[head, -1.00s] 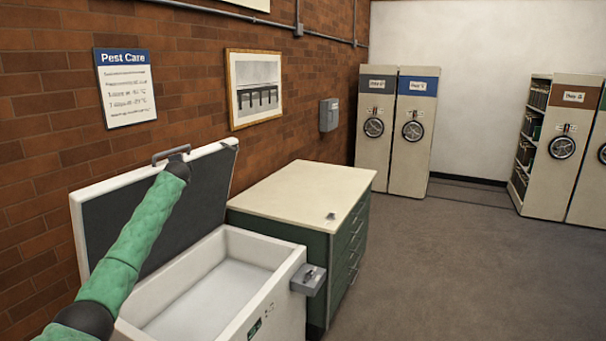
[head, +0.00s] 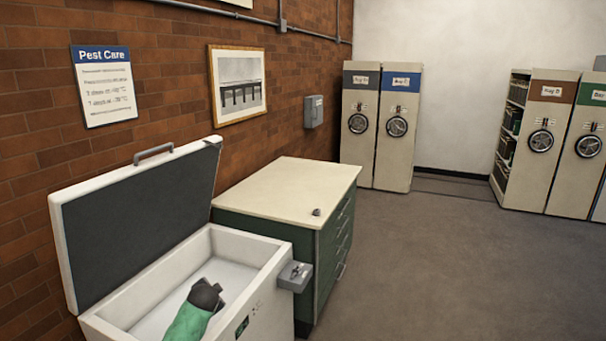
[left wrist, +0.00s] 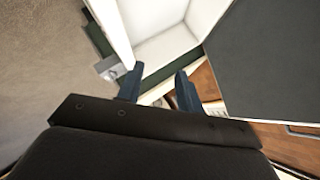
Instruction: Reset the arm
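A white chest freezer (head: 265,275) stands at the lower left in the head view with its dark-lined lid (head: 130,215) raised and a grey handle (head: 154,151) on the lid's top edge. The green sleeve and black joint of my left arm show in front of the freezer's white interior; whether they are inside or above it I cannot tell. My left gripper (left wrist: 157,82) shows in the left wrist view with its two dark fingers apart and nothing between them. Beyond them are the white open box (left wrist: 170,40) and the dark lid lining (left wrist: 275,60). My right gripper is not in view.
A green drawer cabinet with a cream top (head: 285,190) stands just right of the freezer. A grey latch block (head: 295,276) sticks out from the freezer's right side. A brick wall (head: 160,90) runs behind. Shelving units (head: 395,130) stand far back. The floor (head: 430,260) at right is clear.

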